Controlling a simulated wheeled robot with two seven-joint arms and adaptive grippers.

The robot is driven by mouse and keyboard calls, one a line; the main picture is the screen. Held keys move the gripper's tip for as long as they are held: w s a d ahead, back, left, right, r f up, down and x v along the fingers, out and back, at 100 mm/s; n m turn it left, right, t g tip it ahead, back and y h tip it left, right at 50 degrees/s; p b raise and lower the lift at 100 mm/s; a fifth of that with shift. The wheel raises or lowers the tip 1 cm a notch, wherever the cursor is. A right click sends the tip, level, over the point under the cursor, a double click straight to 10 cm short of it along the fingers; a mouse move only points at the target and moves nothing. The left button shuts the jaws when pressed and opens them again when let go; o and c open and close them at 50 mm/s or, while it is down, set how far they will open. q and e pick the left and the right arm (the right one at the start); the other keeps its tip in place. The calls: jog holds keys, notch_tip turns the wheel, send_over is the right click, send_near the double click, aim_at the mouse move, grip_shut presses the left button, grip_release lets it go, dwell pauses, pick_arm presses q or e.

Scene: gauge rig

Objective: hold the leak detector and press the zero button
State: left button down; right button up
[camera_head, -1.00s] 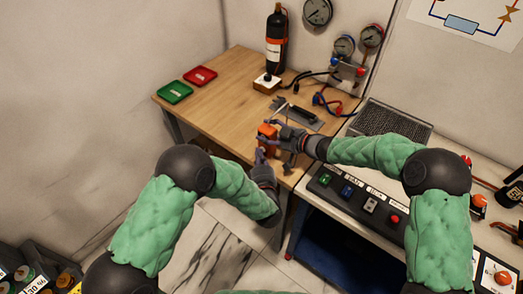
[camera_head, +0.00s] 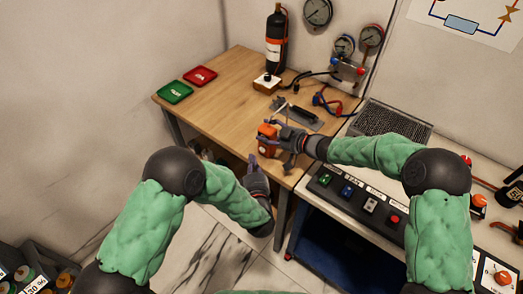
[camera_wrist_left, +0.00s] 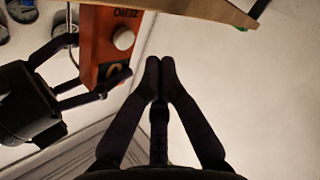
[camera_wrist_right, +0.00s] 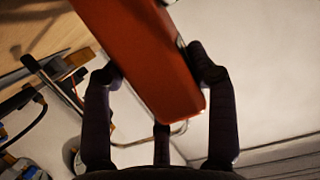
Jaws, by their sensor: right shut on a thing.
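The leak detector (camera_head: 266,131) is an orange box held above the front edge of the wooden bench. My right gripper (camera_wrist_right: 153,62) is shut on it, with fingers on both sides of the box. In the left wrist view, the detector (camera_wrist_left: 97,40) shows its face with a "ZERO" label and a round pale zero button (camera_wrist_left: 123,39). My left gripper (camera_wrist_left: 160,66) is shut and empty, its fingertips together. The fingertips are apart from the detector, below and to the right of the button in that view. In the head view my left gripper (camera_head: 252,164) is just below the detector.
The wooden bench (camera_head: 222,110) carries a red tray (camera_head: 200,76), a green tray (camera_head: 174,92), a black cylinder (camera_head: 277,40) and a grey stand (camera_head: 305,118). A panel with several coloured buttons (camera_head: 360,200) lies right of my right gripper. Open floor is below my left gripper.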

pick_arm(q)
jog(key=shift+s+a, duration=0.45)
jog(key=shift+s, duration=0.2)
jog(key=shift+s+a, duration=0.45)
jog(key=shift+s, duration=0.15)
pick_arm(e)
jog(key=o, duration=1.6)
jog(key=shift+c, duration=0.2)
jog(key=shift+s+d+r, duration=0.2)
jog(key=shift+s+d, duration=0.1)
jog(key=shift+d, duration=0.2)
jog(key=v, duration=1)
jog(key=shift+s+d, duration=0.25)
jog(key=shift+s, duration=0.05)
